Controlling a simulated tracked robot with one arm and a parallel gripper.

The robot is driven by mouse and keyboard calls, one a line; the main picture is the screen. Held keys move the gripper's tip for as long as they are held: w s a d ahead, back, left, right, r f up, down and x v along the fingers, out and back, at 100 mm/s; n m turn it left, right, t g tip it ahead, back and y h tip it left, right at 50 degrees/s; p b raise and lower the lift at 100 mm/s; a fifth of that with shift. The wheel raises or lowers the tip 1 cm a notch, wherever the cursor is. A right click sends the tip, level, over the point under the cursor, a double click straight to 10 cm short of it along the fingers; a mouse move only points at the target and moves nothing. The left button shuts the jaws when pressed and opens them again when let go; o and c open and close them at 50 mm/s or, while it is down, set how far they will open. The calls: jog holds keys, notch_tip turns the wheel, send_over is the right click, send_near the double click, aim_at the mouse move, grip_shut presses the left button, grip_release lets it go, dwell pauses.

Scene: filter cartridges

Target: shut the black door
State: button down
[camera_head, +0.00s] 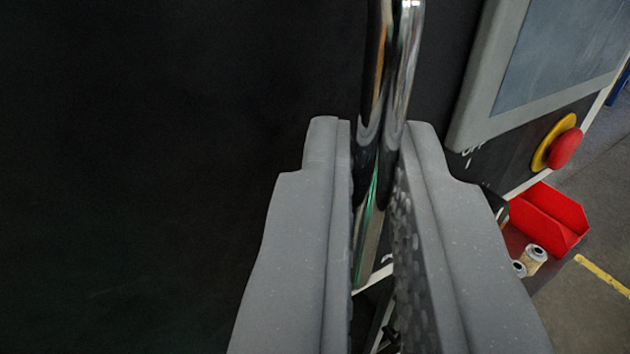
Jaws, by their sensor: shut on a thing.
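The black door (170,130) fills the left and middle of the view as a flat dark surface. A shiny chrome bar handle (404,55) runs upright in front of it. My gripper (368,135) has its two grey fingers on either side of the handle and is shut on it. The lower part of the handle shows between the fingers. The door's edges are hard to make out in the dark, so I cannot tell how far it stands open.
Right of the handle is a grey-framed screen panel (490,95) with a red button (566,149) on a yellow ring below it. Lower right, a red bin (550,215) stands by small cartridges (534,259). Grey floor with a yellow line (603,276) lies beyond.

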jog(key=shift+d+h, duration=0.3)
jog(key=shift+d, duration=0.5)
jog(key=c, duration=1.9)
grip_release()
jog(key=shift+c, duration=0.2)
jog(key=o, duration=0.4)
jog(key=shift+w+d, duration=0.2)
jog(key=shift+d, duration=0.1)
jog(key=shift+a+f, duration=0.15)
jog(key=shift+a, duration=0.1)
jog(key=shift+w+a, duration=0.1)
jog(key=shift+a, duration=0.05)
jog(key=shift+s+a+b, duration=0.2)
jog(key=shift+s+b, duration=0.45)
jog(key=shift+s, duration=1.65)
jog(key=shift+s+a+b, duration=0.2)
jog(key=shift+s+b, duration=0.4)
jog(key=shift+s, duration=1.7)
jog(key=shift+s+a+b, duration=0.2)
jog(key=shift+s+b, duration=0.45)
jog(key=shift+s, duration=1.65)
jog(key=shift+f, duration=0.15)
